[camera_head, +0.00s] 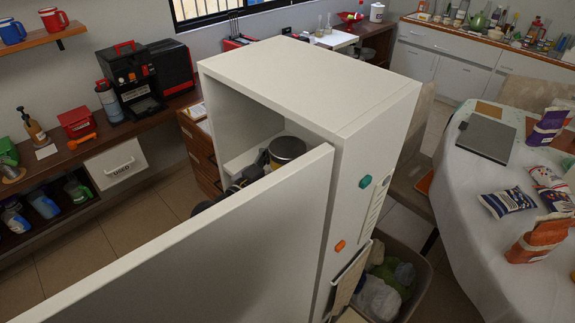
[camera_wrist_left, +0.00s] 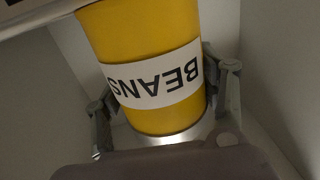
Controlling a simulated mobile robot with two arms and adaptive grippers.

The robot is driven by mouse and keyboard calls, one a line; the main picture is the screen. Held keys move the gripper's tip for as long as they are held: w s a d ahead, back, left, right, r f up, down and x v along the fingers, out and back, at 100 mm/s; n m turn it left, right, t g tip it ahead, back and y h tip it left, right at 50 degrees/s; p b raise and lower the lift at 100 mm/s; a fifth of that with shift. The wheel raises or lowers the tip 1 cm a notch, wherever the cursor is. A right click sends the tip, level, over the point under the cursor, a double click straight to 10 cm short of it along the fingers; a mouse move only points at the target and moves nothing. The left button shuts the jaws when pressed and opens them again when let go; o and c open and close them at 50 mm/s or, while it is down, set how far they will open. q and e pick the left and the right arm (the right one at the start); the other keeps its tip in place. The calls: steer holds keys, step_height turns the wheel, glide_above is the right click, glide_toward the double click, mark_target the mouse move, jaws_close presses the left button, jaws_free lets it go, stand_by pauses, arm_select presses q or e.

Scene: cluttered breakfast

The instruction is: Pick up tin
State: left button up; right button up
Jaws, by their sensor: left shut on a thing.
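The tin (camera_head: 288,150) is a yellow can with a grey metal lid, inside the white cabinet behind its open door. In the left wrist view the tin (camera_wrist_left: 150,60) fills the middle, with a white label reading BEANS upside down. My left gripper (camera_head: 266,160) reaches into the cabinet, with its lower part hidden by the door. In the left wrist view its fingers (camera_wrist_left: 164,108) lie on either side of the tin, shut on it. The tin's lower part is hidden by the door in the head view. My right gripper is not seen.
The white cabinet (camera_head: 310,78) has side walls close around the gripper. Its open door (camera_head: 215,250) stands in front. A bin with bags (camera_head: 380,295) is beside the cabinet. A cloth-covered table (camera_head: 465,215) with packets stands at right, a wooden counter (camera_head: 90,135) at left.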

arm_select(q)
steer(key=shift+r, duration=0.15)
steer(key=shift+c, duration=0.3)
step_height(320, 180, up, 9)
steer(key=p, duration=0.7)
steer(key=shift+r+p, duration=0.35)
steer(key=shift+r, duration=0.1)
